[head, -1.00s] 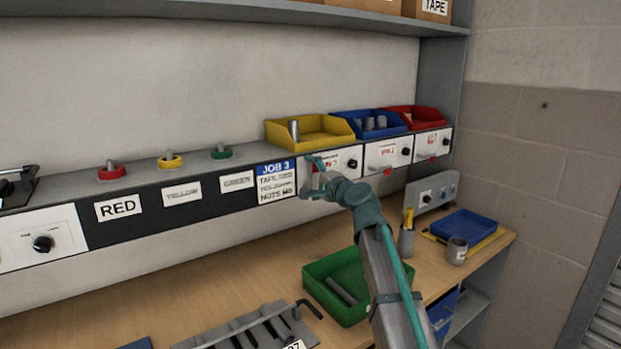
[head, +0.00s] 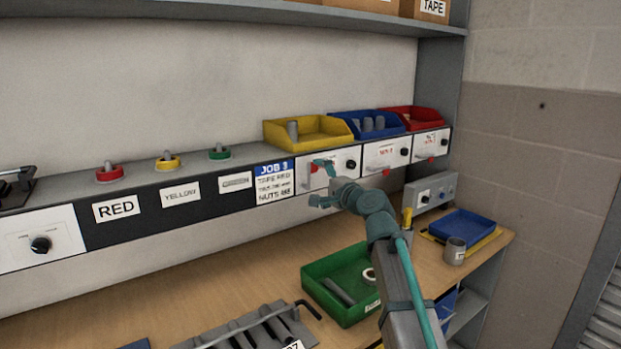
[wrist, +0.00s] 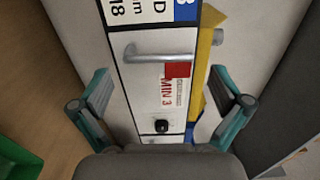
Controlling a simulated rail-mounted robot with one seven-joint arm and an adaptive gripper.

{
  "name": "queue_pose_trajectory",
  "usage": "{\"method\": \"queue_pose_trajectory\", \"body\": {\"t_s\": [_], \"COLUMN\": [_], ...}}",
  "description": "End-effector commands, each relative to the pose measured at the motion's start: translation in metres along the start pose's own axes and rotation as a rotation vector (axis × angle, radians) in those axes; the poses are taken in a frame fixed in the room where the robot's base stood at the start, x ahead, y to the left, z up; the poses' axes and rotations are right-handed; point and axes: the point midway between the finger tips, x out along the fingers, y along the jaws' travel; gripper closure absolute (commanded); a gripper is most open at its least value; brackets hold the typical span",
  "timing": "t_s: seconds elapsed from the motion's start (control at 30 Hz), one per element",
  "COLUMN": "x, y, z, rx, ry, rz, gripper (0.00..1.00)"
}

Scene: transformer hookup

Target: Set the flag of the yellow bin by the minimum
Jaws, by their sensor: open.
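The yellow bin (head: 335,136) stands on the ledge with at least one grey upright cylinder in it; its edge shows in the wrist view (wrist: 211,60). Below it, a white panel (head: 340,176) carries a red flag (head: 313,169). In the wrist view the flag (wrist: 178,70) sits beside a grey bar (wrist: 158,53), near red lettering "MIN 3" (wrist: 168,92) and a black knob (wrist: 161,126). My gripper (head: 321,184) is in front of this panel. It is open and empty, its fingers apart on either side of the panel strip in the wrist view (wrist: 160,80).
The blue bin (head: 367,124) and red bin (head: 413,117) stand to the right, with red flags (head: 387,172) low on their panels. A job card (head: 273,182) is left of the panel. Below are a green tray (head: 318,290) and a blue tray (head: 468,226) on the bench.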

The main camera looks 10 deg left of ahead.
Motion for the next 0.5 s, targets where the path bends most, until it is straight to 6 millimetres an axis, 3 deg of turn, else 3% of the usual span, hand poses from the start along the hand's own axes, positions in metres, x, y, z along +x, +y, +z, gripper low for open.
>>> {"method": "queue_pose_trajectory", "body": {"t_s": [0.03, 0.2, 0.5], "x": [-0.015, -0.046, -0.072], "y": [0.001, 0.001, 0.0], "z": [0.001, 0.001, 0.0], "rx": [0.0, -0.001, -0.001], "ry": [0.002, 0.002, 0.0], "rz": [-0.001, -0.001, 0.0], "gripper": [0.0, 0.0, 0.0]}}
